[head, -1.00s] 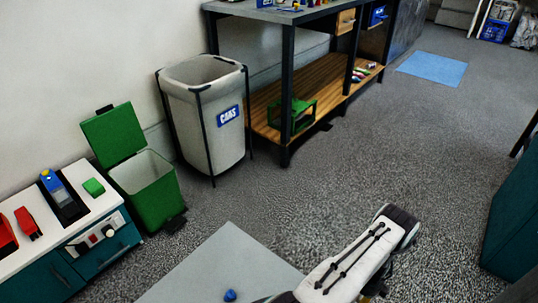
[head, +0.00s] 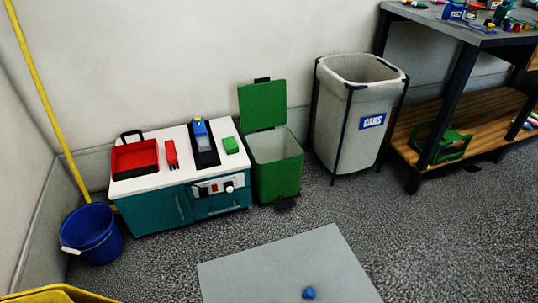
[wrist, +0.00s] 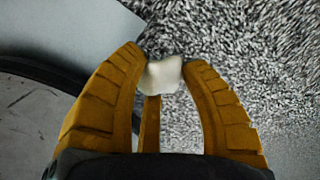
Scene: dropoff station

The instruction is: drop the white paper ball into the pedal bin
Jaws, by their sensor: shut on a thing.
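My gripper (wrist: 164,75) shows in the wrist view, its yellow-orange fingers shut on the white paper ball (wrist: 163,73) at their tips. The ball is held above the grey floor. Neither my gripper nor the ball is in the head view now. The green pedal bin (head: 276,172) stands against the wall in the head view, between the teal cabinet and the CANS bin. Its green lid (head: 262,105) is up and the light inner opening shows. The bin is not in the wrist view.
A teal cabinet (head: 180,208) with a white top holds red, blue and green things. The CANS bin (head: 345,130) stands right of the pedal bin. A blue bucket (head: 92,234) is at left. A grey mat (head: 270,265) with a small blue object (head: 309,293) lies in front.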

